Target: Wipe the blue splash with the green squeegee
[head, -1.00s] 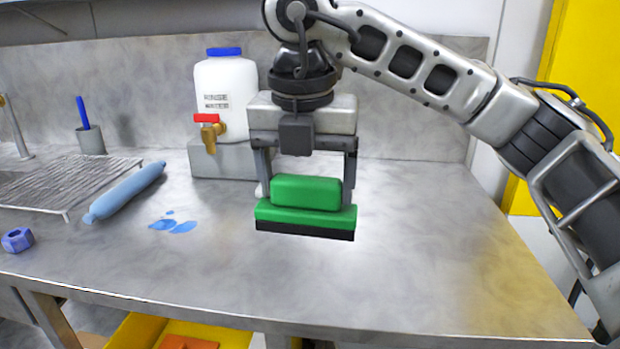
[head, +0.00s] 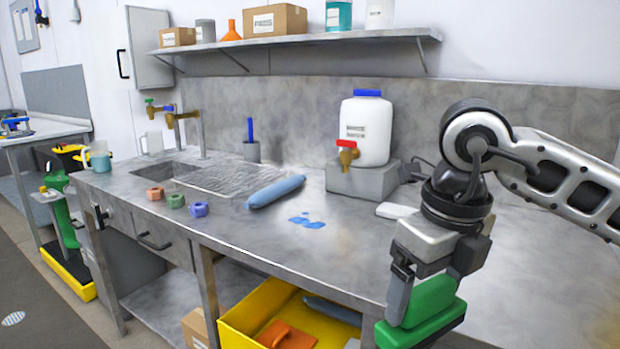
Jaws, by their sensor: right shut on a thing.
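My right gripper (head: 428,282) is at the lower right, shut on the green squeegee (head: 425,300). The squeegee is to the right of the splash and apart from it, near the counter's front side. Its lower part is near the picture's bottom edge, and I cannot tell whether it touches the counter. My left gripper is not in view.
A light blue roll (head: 275,191) lies just left of the splash. A white water jug (head: 366,130) with a tap stands behind it on a grey block (head: 362,180). Several coloured nuts (head: 199,209) lie along the front left edge. A yellow bin (head: 240,320) is below the counter.

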